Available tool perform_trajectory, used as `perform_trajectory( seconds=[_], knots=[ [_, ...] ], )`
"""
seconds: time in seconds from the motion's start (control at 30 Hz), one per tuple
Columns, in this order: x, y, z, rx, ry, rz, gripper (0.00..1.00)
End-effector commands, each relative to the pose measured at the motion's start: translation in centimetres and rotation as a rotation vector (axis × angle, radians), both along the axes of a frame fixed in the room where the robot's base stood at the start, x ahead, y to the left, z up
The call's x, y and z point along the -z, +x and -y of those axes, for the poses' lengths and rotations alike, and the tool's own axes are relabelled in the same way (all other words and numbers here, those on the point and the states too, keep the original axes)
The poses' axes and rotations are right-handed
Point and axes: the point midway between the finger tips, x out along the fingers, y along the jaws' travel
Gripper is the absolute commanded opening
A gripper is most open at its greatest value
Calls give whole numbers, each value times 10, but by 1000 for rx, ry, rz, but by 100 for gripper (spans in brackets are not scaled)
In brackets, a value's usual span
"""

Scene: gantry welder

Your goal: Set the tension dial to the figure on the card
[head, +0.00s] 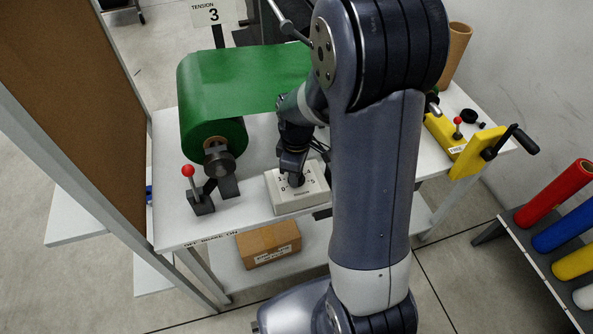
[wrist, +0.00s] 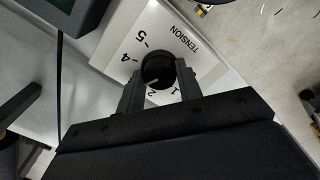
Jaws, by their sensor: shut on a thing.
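The card (head: 216,14) reads TENSION 3 and stands behind the green roll. The tension dial is a black knob (wrist: 156,66) on a pale box (head: 300,202) marked TENSION at the table's front. My gripper (wrist: 159,80) is shut on the knob, one finger on each side. In the head view my gripper (head: 294,172) reaches down onto the box. Figures 1, 2, 4 and 5 show around the knob; the 3 is hidden by the left finger. The knob's pale line points lower left, between the 2 and the hidden 3; its exact setting is unclear.
A green roll (head: 212,135) lies left of the box. A red-knobbed lever (head: 200,200) stands at the front left. A yellow block (head: 445,135) and a black-handled crank (head: 522,141) are at the right. A cardboard box (head: 268,243) sits on the lower shelf.

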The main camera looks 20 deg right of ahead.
Motion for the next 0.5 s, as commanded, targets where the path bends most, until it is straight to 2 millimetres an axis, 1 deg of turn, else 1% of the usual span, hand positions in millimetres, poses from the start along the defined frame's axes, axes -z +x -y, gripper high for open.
perform_trajectory(
  seconds=[0.37,0.4,0.5],
  knots=[
    [-1,1,0,-4,1,3,11],
    [-1,1,0,-3,1,3,35],
    [-1,1,0,-3,0,2,44]
  ],
)
